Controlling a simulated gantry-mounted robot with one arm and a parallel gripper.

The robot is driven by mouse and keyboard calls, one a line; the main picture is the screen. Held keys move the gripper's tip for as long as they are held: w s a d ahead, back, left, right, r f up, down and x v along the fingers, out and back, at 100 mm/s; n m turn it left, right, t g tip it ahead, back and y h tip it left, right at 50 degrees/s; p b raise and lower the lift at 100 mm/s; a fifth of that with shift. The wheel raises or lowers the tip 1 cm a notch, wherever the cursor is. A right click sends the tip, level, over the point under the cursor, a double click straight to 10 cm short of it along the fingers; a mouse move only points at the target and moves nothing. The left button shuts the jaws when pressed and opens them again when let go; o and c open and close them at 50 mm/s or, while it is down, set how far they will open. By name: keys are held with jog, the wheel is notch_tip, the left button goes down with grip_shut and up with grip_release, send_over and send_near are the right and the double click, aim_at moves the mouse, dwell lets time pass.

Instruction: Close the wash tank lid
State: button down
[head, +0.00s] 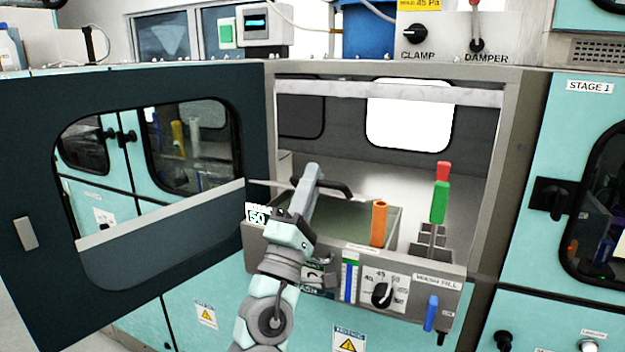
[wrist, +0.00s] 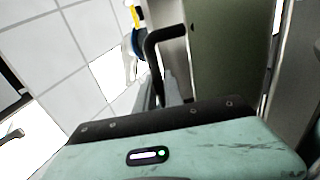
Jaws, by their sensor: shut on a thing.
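The wash tank (head: 395,228) is in the open bay, with a greenish-grey surface showing inside its rim. A black bent handle (head: 335,187) shows at the tank's back left, just right of my gripper (head: 312,172). The handle also shows in the wrist view (wrist: 152,45), running down to the fingers (wrist: 165,92). My gripper is shut on this handle. A greenish panel (wrist: 222,60) lies beside it in the wrist view; I cannot tell whether it is the lid or the tank's surface. My arm hides the tank's left part, and the lid's angle is unclear.
An orange handle (head: 379,224) stands at the tank's right, with red (head: 443,171) and green (head: 439,203) handles further right. The front panel carries a dial (head: 381,293) and a blue lever (head: 431,313). The dark windowed door (head: 40,190) swings open at the left.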

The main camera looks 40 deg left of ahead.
jog(key=c, duration=1.5)
grip_release()
jog(key=shift+o, duration=0.2)
jog(key=shift+s+f, duration=0.1)
jog(key=v, duration=1)
jog(key=shift+s, duration=0.3)
jog(key=shift+f, duration=0.2)
